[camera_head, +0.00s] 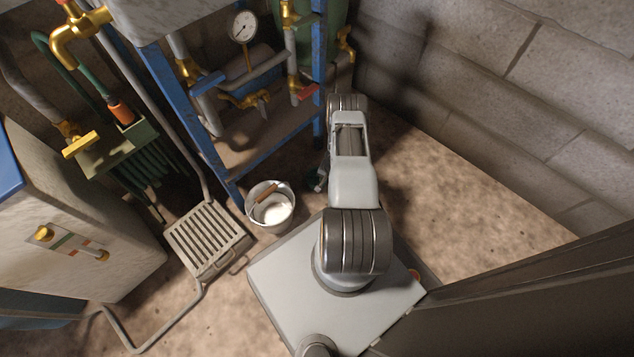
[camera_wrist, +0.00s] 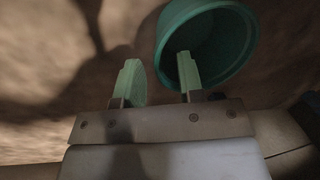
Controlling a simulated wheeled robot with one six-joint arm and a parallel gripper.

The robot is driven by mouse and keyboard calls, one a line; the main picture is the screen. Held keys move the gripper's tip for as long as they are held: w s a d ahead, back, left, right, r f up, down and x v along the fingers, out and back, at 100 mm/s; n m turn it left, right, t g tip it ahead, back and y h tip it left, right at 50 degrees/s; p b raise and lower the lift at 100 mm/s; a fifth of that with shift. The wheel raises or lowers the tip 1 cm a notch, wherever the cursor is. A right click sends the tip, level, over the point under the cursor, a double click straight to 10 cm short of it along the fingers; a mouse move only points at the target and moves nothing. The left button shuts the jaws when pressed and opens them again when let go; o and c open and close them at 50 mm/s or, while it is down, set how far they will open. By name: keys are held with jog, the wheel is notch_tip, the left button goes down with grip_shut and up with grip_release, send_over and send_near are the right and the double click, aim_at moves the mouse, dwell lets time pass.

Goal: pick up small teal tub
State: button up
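The small teal tub (camera_wrist: 228,42) shows in the upper right of the wrist view, its round opening facing the camera and its top cut off by the picture edge. My gripper (camera_wrist: 158,60) is open, with two pale green finger pads. The right finger overlaps the tub's opening and the left finger is outside it, so the near left rim lies between them in the picture. I cannot tell whether either finger touches the tub. In the head view only a dark teal bit of the tub (camera_head: 313,180) shows beside my arm, which hides the rest.
A white bucket (camera_head: 270,207) with a wooden grip stands left of my arm, by a floor grate (camera_head: 207,240). A blue frame (camera_head: 225,165) with pipes and a gauge (camera_head: 243,27) stands behind. A block wall (camera_head: 500,90) is at right, with bare floor (camera_head: 460,200) before it.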

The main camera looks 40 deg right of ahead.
aim_at(317, 180)
jog(key=f, duration=0.1)
jog(key=f+b, duration=0.2)
jog(key=shift+w+a+f, duration=0.25)
jog(key=shift+w+f, duration=0.1)
jog(key=shift+w, duration=0.05)
jog(key=shift+r, duration=0.1)
grip_shut()
